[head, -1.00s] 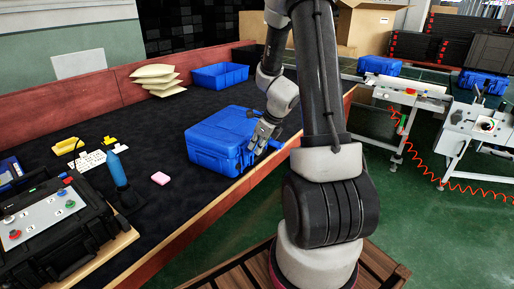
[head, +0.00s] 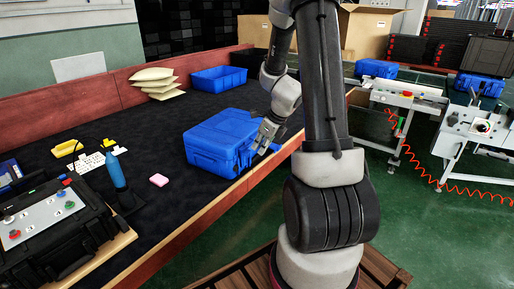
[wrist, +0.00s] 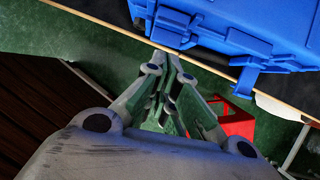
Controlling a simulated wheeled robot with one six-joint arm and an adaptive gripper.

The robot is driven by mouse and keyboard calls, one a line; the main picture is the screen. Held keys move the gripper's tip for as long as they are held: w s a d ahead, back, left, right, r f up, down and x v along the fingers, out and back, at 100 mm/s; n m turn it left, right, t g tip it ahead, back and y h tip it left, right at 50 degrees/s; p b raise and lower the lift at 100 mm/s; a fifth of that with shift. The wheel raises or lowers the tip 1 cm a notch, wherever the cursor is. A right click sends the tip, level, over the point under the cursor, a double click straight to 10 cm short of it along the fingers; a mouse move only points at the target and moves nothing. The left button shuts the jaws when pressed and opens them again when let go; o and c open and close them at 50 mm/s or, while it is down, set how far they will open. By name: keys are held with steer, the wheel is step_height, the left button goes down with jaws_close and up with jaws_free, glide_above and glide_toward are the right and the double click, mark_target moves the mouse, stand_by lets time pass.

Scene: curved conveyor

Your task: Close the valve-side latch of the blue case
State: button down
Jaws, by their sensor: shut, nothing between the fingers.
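The blue case (head: 218,142) lies closed-looking on the dark tabletop near the table's front edge. In the wrist view, the front side of the blue case (wrist: 240,28) fills the top. One latch (wrist: 248,76) hangs out from the case's side, right of my gripper, and looks unfastened. Another latch or handle part (wrist: 174,26) is just above the fingertips. I cannot make out the valve. My gripper (head: 260,141) is at the case's right side. In the wrist view my gripper (wrist: 172,62) has its fingers together with nothing between them; whether they touch the case is unclear.
The table's red edge (head: 225,203) runs close below the case.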

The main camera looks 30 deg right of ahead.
step_height(320, 180, up, 10)
steer(key=w+f, duration=0.1)
steer(key=w, duration=0.1)
steer(key=s+a+r+n, duration=0.3)
steer(key=s+r+n, duration=0.1)
steer(key=s+n, duration=0.4)
steer(key=s+a+r+n+h, duration=0.1)
steer(key=s+a+r+n, duration=0.2)
steer(key=s+n, duration=0.6)
steer(key=s+a+r+n+h, duration=0.1)
steer(key=s+a+r+n, duration=0.2)
steer(key=s+r+n, duration=0.3)
steer(key=s+n, duration=0.3)
steer(key=n, duration=0.4)
steer(key=shift+s+a+r+n, duration=0.2)
steer(key=shift+s+r+n, duration=0.05)
steer(key=shift+r+n, duration=0.1)
